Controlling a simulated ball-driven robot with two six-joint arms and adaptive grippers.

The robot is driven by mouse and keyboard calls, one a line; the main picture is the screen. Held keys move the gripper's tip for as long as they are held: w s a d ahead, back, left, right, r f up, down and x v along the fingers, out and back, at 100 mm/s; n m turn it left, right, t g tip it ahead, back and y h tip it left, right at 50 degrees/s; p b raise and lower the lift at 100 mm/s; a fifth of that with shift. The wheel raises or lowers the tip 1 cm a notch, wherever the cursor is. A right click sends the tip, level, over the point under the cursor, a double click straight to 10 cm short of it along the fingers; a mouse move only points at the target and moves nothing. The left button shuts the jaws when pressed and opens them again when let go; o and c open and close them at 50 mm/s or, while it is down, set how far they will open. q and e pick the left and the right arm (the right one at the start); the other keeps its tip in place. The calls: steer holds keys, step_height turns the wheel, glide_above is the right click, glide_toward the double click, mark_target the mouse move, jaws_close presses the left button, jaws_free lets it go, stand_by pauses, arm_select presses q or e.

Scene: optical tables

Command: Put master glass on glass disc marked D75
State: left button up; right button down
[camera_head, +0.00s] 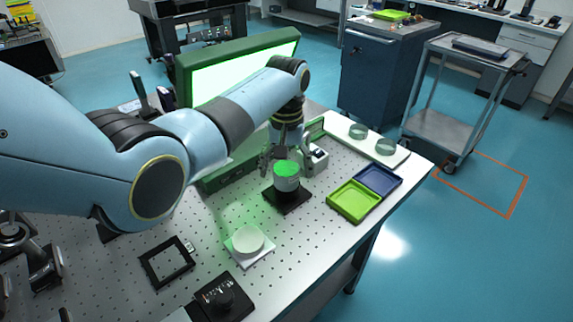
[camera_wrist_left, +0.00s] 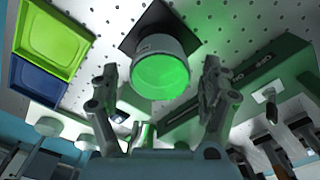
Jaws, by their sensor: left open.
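A short, pale cylinder with a glowing green top (camera_head: 287,177), which looks like the master glass, stands on a black square base (camera_head: 284,200). In the left wrist view the cylinder (camera_wrist_left: 160,72) lies between and beyond the fingertips. My left gripper (camera_head: 279,158) is open just above and behind it. Its fingers (camera_wrist_left: 160,88) are spread to either side, with nothing held. A round pale glass disc (camera_head: 248,239) lies on a white square plate at the front of the table. Two more discs (camera_head: 357,131) (camera_head: 385,146) sit on a white strip at the right. No D75 marking is readable.
A lime tray (camera_head: 352,203) and a blue tray (camera_head: 378,180) lie right of the cylinder. A green-framed light panel (camera_head: 222,79) stands behind. A black square frame (camera_head: 167,262) and a black block with a knob (camera_head: 223,297) are at the front. The perforated tabletop between is clear.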

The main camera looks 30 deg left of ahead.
mark_target(287, 168)
arm_select(q)
step_height(287, 168, up, 12)
steer(key=shift+r, duration=0.2)
stand_by(0.7)
